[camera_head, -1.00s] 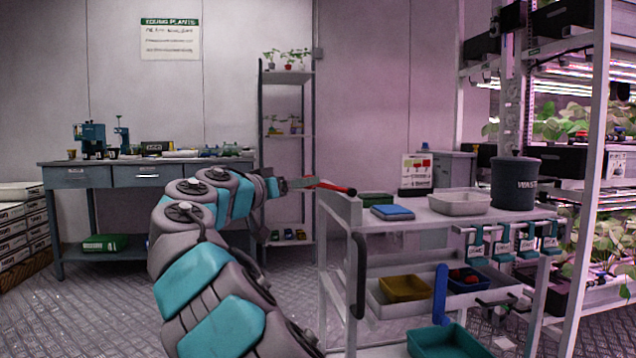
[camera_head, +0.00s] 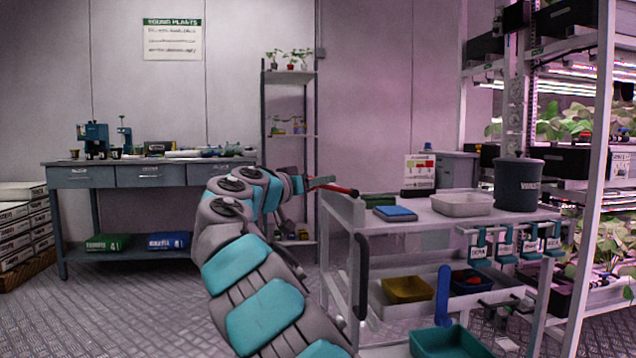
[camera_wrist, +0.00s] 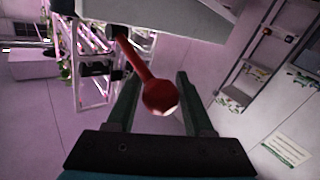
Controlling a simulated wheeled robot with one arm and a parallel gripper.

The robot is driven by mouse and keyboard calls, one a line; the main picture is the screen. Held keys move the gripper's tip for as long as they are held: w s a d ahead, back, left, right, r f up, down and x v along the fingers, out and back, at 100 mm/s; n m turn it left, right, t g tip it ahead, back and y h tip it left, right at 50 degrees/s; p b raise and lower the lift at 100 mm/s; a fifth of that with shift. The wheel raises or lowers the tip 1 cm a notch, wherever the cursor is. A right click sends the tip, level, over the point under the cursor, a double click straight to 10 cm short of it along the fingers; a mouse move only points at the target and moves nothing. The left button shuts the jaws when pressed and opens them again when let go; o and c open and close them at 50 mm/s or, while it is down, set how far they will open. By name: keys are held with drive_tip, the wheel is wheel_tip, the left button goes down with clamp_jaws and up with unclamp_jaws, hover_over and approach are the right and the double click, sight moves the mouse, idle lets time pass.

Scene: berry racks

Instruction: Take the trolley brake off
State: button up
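The trolley (camera_head: 440,218) stands right of centre in the head view. A red lever (camera_head: 342,190), which looks like the brake, sticks out at its top left corner. In the wrist view the red lever (camera_wrist: 141,66) ends in a round knob (camera_wrist: 160,98) that lies between the fingers. My gripper (camera_head: 318,182) is at the lever's left end in the head view. In the wrist view my gripper (camera_wrist: 156,76) is open, with a gap between each finger and the lever. Whether a finger touches the lever cannot be told.
The trolley top carries a blue box (camera_head: 395,213), a white tray (camera_head: 462,205) and a dark bin (camera_head: 518,185). A black handle (camera_head: 361,275) hangs on its left side. A workbench (camera_head: 150,176) and a plant shelf (camera_head: 290,75) stand behind. Lit racks (camera_head: 600,180) are at right.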

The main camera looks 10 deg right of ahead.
clamp_jaws()
drive_tip(key=shift+f, duration=0.1)
drive_tip(key=shift+f, duration=0.1)
idle(0.8)
